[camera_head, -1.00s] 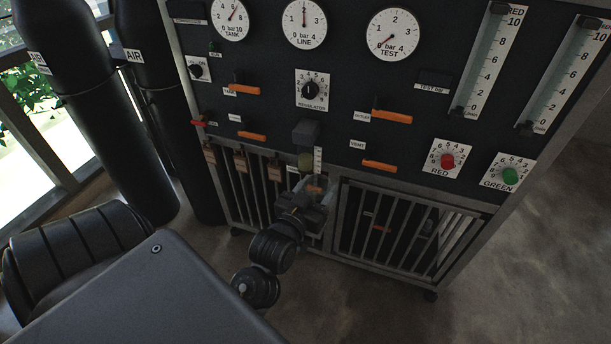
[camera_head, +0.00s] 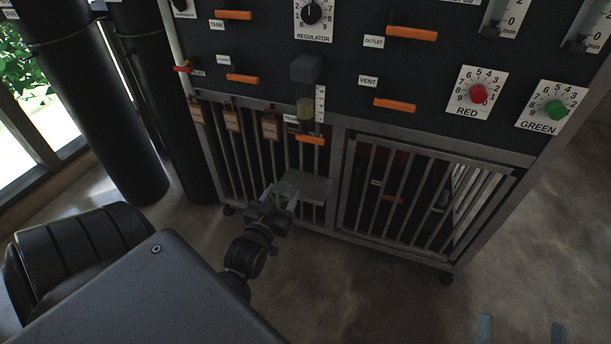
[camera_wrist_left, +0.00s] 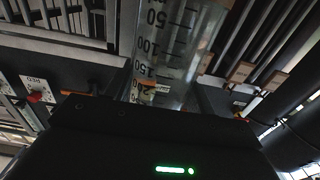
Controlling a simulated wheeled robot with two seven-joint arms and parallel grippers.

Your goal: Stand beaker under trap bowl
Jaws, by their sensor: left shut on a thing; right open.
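The trap bowl (camera_head: 305,110) is a small yellow-green bowl under a dark grey block on the panel, with a white scale beside it. An orange lever (camera_head: 311,139) sits just below it. A flat grey shelf (camera_head: 310,186) juts from the front bars lower down. My left gripper (camera_head: 281,197) is at the shelf's left front edge, shut on the clear beaker. The graduated beaker (camera_wrist_left: 165,45) fills the middle of the left wrist view; it is hard to make out in the head view. My right gripper (camera_head: 521,330) shows only its two spread fingertips at the bottom edge.
A barred cage front (camera_head: 400,200) stands right of the shelf. Brown tags (camera_head: 270,125) hang left of the bowl. More orange levers (camera_head: 395,104) project from the panel. Dark air cylinders (camera_head: 90,110) stand at left. The floor at right is clear.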

